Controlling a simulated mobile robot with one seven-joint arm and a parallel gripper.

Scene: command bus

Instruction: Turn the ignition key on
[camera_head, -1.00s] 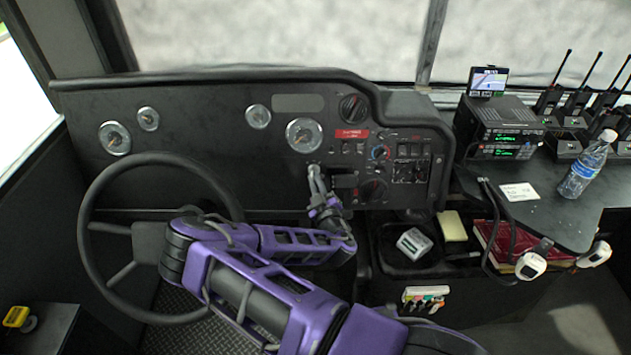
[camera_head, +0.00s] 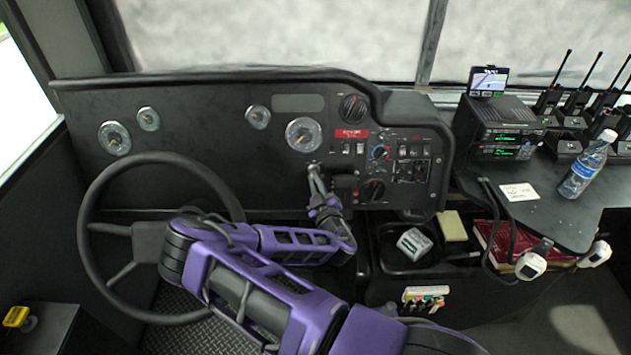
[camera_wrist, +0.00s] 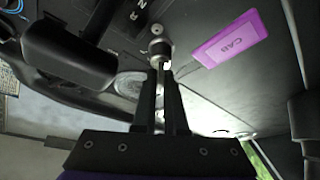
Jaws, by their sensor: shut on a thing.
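The dashboard (camera_head: 215,165) carries gauges and a switch panel. My gripper (camera_head: 314,172) is up against it, right of the steering wheel (camera_head: 90,190) and below the large round gauge. In the wrist view my gripper (camera_wrist: 162,75) has its two fingers close together at the round metal ignition lock (camera_wrist: 157,47). They are shut on the ignition key (camera_wrist: 166,65), of which only a small bright part shows between the tips. A magenta tag marked CAB (camera_wrist: 230,40) lies beside the lock, apart from the fingers. The key's turn angle cannot be told.
A dark housing (camera_wrist: 65,55) juts out near the lock in the wrist view. Rotary knobs (camera_head: 373,190) and switches sit right of my gripper. A radio (camera_head: 495,130), a water bottle (camera_head: 587,165) and handheld radios stand on the right shelf. A tray (camera_head: 390,262) sits lower right.

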